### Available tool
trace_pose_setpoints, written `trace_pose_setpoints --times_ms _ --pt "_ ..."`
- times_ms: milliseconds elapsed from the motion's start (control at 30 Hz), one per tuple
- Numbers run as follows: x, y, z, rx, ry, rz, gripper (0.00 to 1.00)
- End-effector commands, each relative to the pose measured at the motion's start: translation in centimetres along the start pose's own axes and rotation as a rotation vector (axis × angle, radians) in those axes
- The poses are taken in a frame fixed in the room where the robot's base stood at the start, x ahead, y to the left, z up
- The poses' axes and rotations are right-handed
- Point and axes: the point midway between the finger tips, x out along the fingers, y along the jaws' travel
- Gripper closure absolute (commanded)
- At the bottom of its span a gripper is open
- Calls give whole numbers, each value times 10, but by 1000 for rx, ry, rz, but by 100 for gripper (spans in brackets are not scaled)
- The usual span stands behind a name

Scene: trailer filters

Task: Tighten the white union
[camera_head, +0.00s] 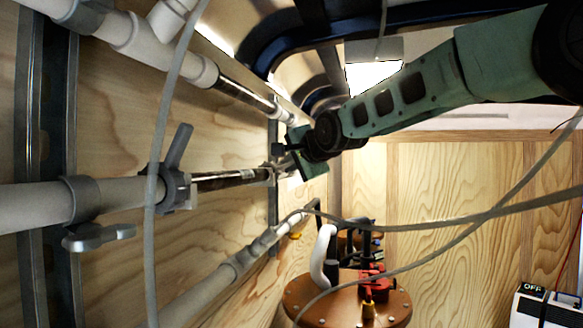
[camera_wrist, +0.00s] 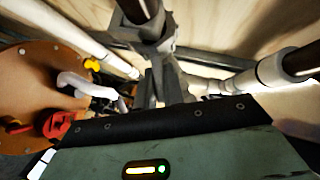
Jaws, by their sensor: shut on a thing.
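My gripper (camera_head: 285,163) is at the far end of the middle pipe run along the left wall. In the wrist view its grey fingers (camera_wrist: 157,62) are closed around a pipe fitting at the end of a dark pipe (camera_wrist: 140,10). The fingers hide most of this fitting, and I cannot tell its colour or whether it is the white union. A white ring-shaped fitting (camera_wrist: 275,70) sits apart, to the right, on another pipe. In the head view, white fittings (camera_head: 197,70) join the upper pipe.
A grey valve handle (camera_head: 178,146) sticks up from the middle pipe. A copper-coloured tank lid (camera_head: 340,298) with a red valve (camera_head: 372,284) stands below my gripper. Loose grey cables (camera_head: 440,222) cross the view. A white box marked OFF (camera_head: 545,306) is at lower right.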

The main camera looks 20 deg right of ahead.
Motion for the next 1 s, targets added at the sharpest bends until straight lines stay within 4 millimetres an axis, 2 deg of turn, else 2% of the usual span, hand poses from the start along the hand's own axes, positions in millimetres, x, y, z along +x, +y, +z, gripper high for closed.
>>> trace_pose_setpoints --times_ms 667,1000 --pt "4 -26 4 -282 -2 281 100" --pt "6 -30 7 -371 -2 373 100"
